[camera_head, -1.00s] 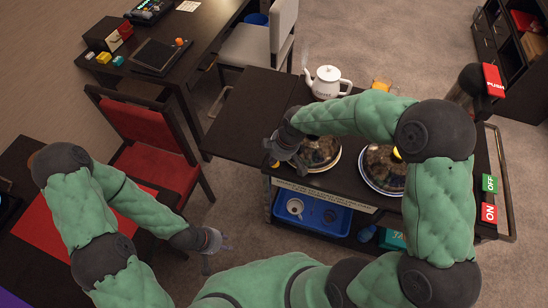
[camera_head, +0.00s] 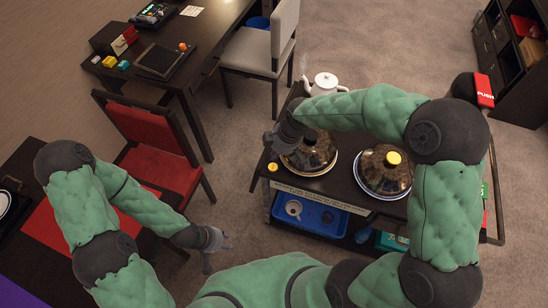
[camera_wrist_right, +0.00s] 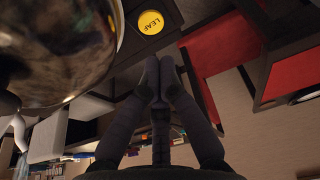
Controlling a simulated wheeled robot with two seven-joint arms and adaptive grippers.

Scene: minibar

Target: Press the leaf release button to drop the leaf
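The yellow leaf button (camera_wrist_right: 152,22), marked LEAF, sits on the dark cart top. It also shows in the head view (camera_head: 271,167) at the cart's front left corner. My right gripper (camera_head: 272,138) is above the cart's left edge, behind the button. In the right wrist view its two fingers (camera_wrist_right: 159,64) are together, empty, below the button in the picture and apart from it. No raised leaf shows on the cart's left side; carpet is visible there. My left gripper (camera_head: 224,242) is in front of the cart, over the floor; its opening is unclear.
Two domed dishes (camera_head: 308,152) (camera_head: 384,172) stand on the cart, close to my right arm. A white teapot (camera_head: 325,83) is behind them. A blue tray (camera_head: 325,218) is on the lower shelf. A red chair (camera_head: 158,155) stands left; carpet lies between.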

